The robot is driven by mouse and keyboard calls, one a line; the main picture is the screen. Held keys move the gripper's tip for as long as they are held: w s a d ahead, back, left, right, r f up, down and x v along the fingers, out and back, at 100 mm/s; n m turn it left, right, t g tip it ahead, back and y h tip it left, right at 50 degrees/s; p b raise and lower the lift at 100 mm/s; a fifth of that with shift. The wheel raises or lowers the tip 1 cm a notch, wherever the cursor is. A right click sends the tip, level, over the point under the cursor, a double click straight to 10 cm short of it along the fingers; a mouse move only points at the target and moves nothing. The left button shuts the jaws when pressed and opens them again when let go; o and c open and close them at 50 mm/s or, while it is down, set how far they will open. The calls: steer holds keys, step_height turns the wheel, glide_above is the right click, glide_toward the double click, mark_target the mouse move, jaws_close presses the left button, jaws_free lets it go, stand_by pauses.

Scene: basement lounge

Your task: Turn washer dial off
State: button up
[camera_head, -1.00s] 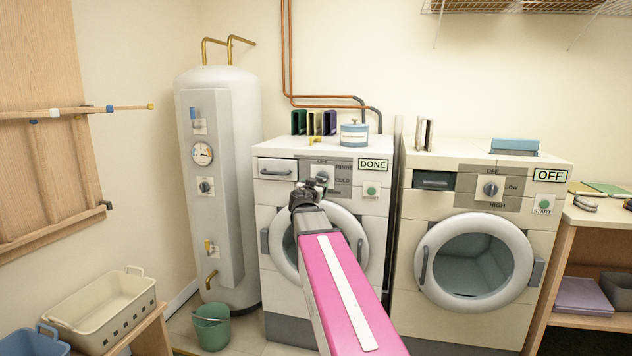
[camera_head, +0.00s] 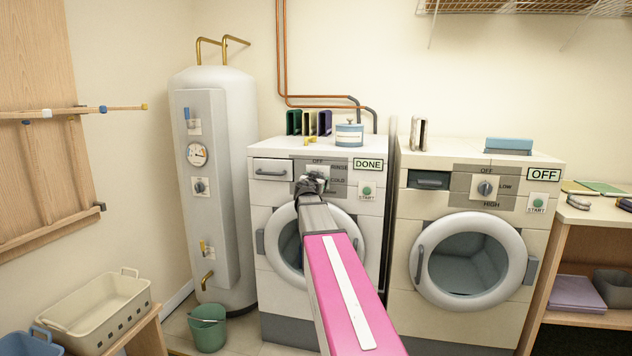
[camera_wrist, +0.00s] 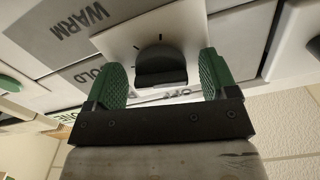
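The washer (camera_head: 290,222) is the left white front-loader, with a green DONE sign on its top right. Its dial (camera_wrist: 160,66) is a dark knob on a pale square plate, shown upside down in the wrist view. My gripper (camera_wrist: 162,78) is open, its green fingers on either side of the knob with gaps between. WARM and part of COLD show near the plate, and OFF is partly hidden by my gripper. In the head view my gripper (camera_head: 312,181) is in front of the dial and hides most of it. I cannot tell which mark the knob points to.
A similar machine (camera_head: 470,205) with an OFF sign stands to the right, with its own dial (camera_head: 485,188). The washer's START button (camera_head: 367,190) is right of its dial. A water heater (camera_head: 215,185) stands left. A round tin (camera_head: 349,134) sits on the washer.

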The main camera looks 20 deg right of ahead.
steer(key=c, duration=0.8)
steer(key=shift+n, duration=0.4)
steer(key=n, duration=0.3)
steer(key=shift+n, duration=0.4)
steer(key=n, duration=0.5)
steer(key=shift+s+d+n, duration=0.1)
steer(key=shift+n, duration=0.2)
steer(key=n, duration=0.5)
steer(key=shift+r+n, duration=0.1)
steer(key=shift+n, duration=2.2)
